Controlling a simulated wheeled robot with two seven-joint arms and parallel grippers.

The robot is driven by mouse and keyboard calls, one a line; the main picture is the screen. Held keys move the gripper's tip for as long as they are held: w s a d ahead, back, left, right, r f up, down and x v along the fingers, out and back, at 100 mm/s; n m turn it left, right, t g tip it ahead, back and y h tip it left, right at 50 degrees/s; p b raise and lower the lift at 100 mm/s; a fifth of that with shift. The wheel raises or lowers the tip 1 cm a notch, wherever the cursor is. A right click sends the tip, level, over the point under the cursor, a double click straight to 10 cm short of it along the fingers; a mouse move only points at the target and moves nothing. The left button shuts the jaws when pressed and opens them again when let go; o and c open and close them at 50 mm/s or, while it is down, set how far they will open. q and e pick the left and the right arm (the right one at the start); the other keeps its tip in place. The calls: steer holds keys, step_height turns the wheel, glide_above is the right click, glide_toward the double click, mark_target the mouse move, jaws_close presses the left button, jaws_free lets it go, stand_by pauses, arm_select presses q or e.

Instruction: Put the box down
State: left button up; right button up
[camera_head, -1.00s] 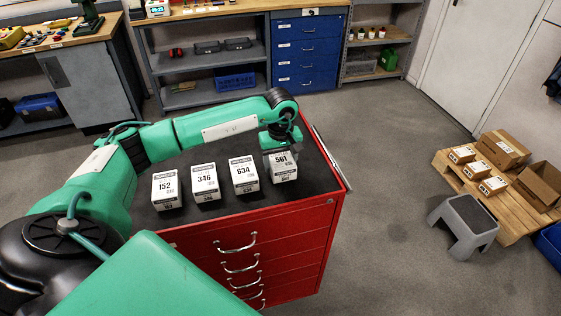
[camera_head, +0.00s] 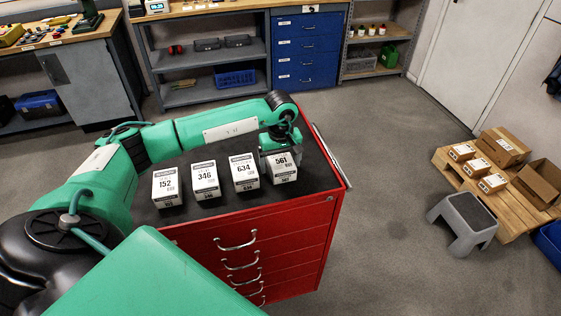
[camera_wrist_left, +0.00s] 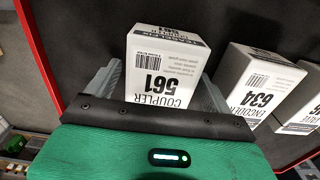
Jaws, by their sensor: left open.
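A white box labelled 561 (camera_head: 282,168) stands upright on the dark top of the red tool cabinet (camera_head: 290,222), at the right end of a row of white boxes. My left gripper (camera_head: 268,150) is at this box, its arm reaching across from the left. In the left wrist view, the 561 box (camera_wrist_left: 162,70) sits between the two grey fingers of the left gripper (camera_wrist_left: 163,85), one on each side. The jaws are open around it. Whether a finger touches the box cannot be told. My right gripper is not seen.
Box 634 (camera_head: 243,172) stands close beside box 561. Boxes 346 (camera_head: 205,179) and 152 (camera_head: 167,187) continue the row to the left. The cabinet's right edge is near. A grey step stool (camera_head: 463,222) and a pallet with cartons (camera_head: 455,168) stand on the floor at right.

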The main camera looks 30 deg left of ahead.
mark_target(280, 159)
arm_select(q)
step_height(280, 159, up, 11)
steer(key=b, duration=0.3)
steer(key=shift+f+b, duration=0.1)
steer(key=shift+b, duration=0.3)
steer(key=shift+r, duration=0.65)
steer(key=shift+f, duration=0.1)
